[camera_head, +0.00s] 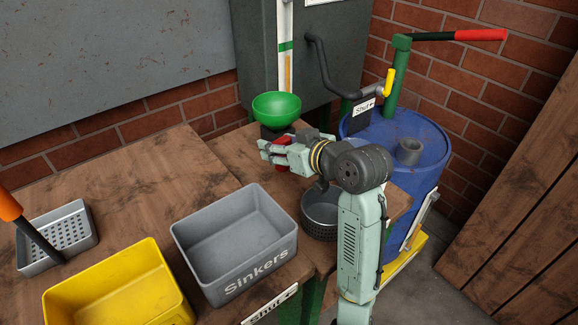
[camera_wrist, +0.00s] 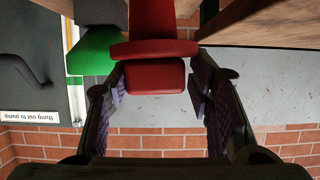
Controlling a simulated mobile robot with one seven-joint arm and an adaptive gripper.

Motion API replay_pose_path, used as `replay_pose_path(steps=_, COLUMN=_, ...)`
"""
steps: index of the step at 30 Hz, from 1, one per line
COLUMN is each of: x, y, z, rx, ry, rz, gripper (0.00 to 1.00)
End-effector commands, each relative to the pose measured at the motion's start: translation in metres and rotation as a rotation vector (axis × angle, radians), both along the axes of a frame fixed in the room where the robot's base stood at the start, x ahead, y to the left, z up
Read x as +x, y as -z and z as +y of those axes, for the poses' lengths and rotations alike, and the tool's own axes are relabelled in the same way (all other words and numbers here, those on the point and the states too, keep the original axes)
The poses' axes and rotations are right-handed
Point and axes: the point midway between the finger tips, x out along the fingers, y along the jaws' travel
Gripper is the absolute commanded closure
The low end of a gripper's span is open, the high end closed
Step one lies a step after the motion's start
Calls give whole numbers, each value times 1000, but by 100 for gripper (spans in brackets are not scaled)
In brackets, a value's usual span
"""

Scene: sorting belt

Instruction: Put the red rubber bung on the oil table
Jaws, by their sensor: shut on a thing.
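My gripper (camera_head: 270,152) is over the right-hand wooden table (camera_head: 233,148), just in front of the green funnel. It is shut on the red rubber bung (camera_wrist: 155,76), which sits between the two fingers in the wrist view. No label shows which table is the oil table.
A green funnel (camera_head: 277,108) stands behind my gripper. A dark round pan (camera_head: 320,222) is under my arm. A blue drum (camera_head: 425,170) with a lever is at right. A grey "Sinkers" bin (camera_head: 215,265), a yellow bin (camera_head: 105,290) and a perforated tray (camera_head: 80,228) are at left.

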Motion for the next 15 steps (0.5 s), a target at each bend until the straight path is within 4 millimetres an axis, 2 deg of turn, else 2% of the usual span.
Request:
replay_pose_path(steps=5, x=0, y=16, z=0, rx=2, ry=0, rz=1, gripper=100)
replay_pose_path(steps=10, x=0, y=42, z=0, rx=4, ry=2, rz=3, gripper=100)
replay_pose_path(steps=15, x=0, y=51, z=0, rx=1, ry=0, rz=-1, gripper=100)
